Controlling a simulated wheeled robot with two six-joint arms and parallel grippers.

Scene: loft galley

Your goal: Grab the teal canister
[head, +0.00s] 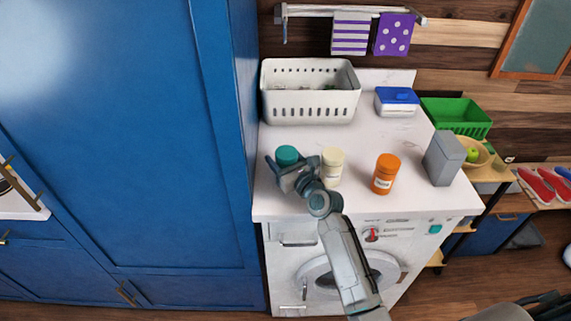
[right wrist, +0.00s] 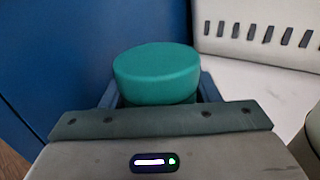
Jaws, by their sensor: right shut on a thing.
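The teal canister (head: 287,155) stands near the left end of the white counter, close to the tall blue cabinet. Its lower part is hidden behind my right gripper (head: 286,171). In the right wrist view, the teal lid (right wrist: 157,72) shows between the two fingers, and my right gripper (right wrist: 157,97) is shut on the canister. I cannot tell whether the canister is touching the counter or lifted. My left gripper is not in view.
A cream canister (head: 332,168) stands just right of my right gripper, and an orange canister (head: 385,174) farther right. A grey box (head: 443,158) stands at the right. A white basket (head: 310,92) and a blue-lidded box (head: 396,101) are behind. The blue cabinet (head: 130,140) walls off the left.

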